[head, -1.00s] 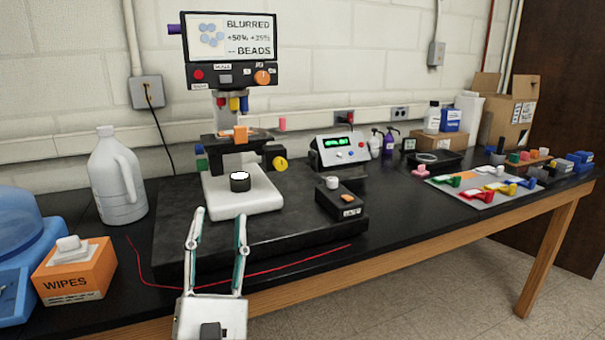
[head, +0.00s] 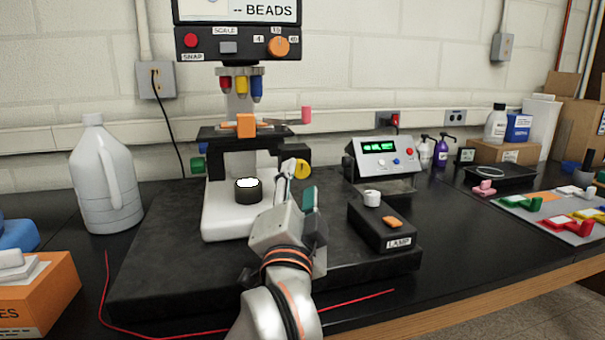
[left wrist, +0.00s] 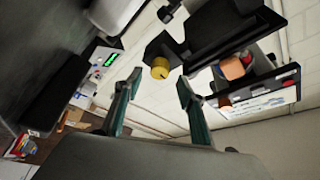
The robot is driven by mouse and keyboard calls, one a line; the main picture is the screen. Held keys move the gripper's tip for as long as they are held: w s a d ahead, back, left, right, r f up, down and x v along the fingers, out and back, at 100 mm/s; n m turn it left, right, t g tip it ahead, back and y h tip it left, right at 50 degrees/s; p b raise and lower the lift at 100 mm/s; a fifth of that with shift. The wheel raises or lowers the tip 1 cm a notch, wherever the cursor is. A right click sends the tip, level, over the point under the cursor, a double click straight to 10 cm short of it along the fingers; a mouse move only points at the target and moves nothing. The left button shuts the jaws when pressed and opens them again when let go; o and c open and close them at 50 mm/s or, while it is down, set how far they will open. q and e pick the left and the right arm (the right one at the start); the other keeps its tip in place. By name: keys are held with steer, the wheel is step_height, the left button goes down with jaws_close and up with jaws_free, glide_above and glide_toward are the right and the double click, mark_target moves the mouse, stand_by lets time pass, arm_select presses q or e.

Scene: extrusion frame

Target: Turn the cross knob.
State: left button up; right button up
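The microscope (head: 222,222) has a yellow round knob (head: 302,170) on its right side. A green knob (head: 197,165) is on its left side, and a pink knob (head: 306,114) is at the right end of its stage. No label tells me which is the cross knob. My left gripper (head: 297,186) is just in front of the yellow knob and partly overlaps it. In the left wrist view the gripper (left wrist: 159,78) is open and empty, with the yellow knob (left wrist: 160,68) beyond and between its fingertips. Contact is not visible. My right gripper is out of view.
The microscope stands on a dark slab (head: 150,275). A lamp box (head: 384,228) is right of my left arm, and a meter with a green display (head: 384,158) is behind it. A white jug (head: 105,180) stands at left. The screen panel (head: 238,44) is above.

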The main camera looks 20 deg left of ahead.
mark_target(300, 172)
arm_select(q)
steer(key=shift+x, duration=2)
steer(key=shift+f, duration=0.1)
steer(key=c, duration=1.1)
steer(key=shift+m, duration=0.3)
